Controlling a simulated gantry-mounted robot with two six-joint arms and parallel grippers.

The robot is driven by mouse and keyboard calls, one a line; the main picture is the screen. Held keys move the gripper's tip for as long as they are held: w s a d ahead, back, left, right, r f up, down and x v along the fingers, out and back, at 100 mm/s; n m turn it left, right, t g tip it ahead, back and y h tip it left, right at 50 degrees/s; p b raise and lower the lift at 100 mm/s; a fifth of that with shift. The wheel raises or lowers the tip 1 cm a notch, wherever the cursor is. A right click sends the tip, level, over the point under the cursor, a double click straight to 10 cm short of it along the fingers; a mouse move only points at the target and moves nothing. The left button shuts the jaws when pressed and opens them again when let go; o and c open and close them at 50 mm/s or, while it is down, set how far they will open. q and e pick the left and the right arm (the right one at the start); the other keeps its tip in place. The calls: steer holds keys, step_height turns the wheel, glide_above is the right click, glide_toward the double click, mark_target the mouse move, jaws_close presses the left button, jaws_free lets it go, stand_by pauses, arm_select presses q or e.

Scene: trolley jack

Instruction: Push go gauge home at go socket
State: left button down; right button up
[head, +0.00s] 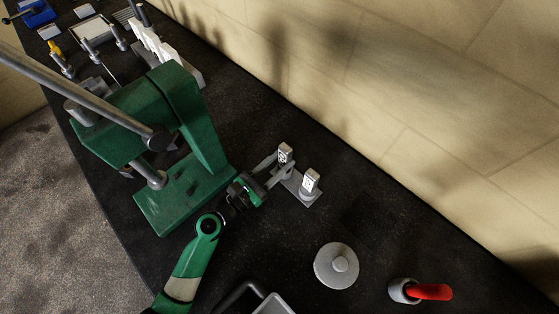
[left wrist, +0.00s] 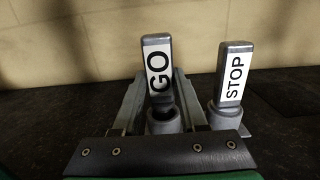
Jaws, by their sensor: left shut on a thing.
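The go gauge (head: 285,153) is a small grey block with a white GO label, at the middle of the head view. In the left wrist view the go gauge (left wrist: 158,70) stands over the cylindrical go socket (left wrist: 163,121), leaning slightly left. Its lower end is at the socket's mouth; how deep it sits I cannot tell. My left gripper (head: 277,168) reaches in low from the left, its two long fingers on either side of the gauge's lower part. It is shut on the go gauge. The contact is partly hidden. My right gripper is not in view.
The stop gauge (left wrist: 234,74) stands upright in the neighbouring socket, close on the right. A green press (head: 180,150) stands left of my gripper. A round grey lidded disc (head: 336,266) and a red-handled tool (head: 430,292) lie nearer. The wall is behind.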

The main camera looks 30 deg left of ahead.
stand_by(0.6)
arm_select(q)
steer(key=shift+f+b, duration=0.5)
steer(key=shift+f, duration=0.1)
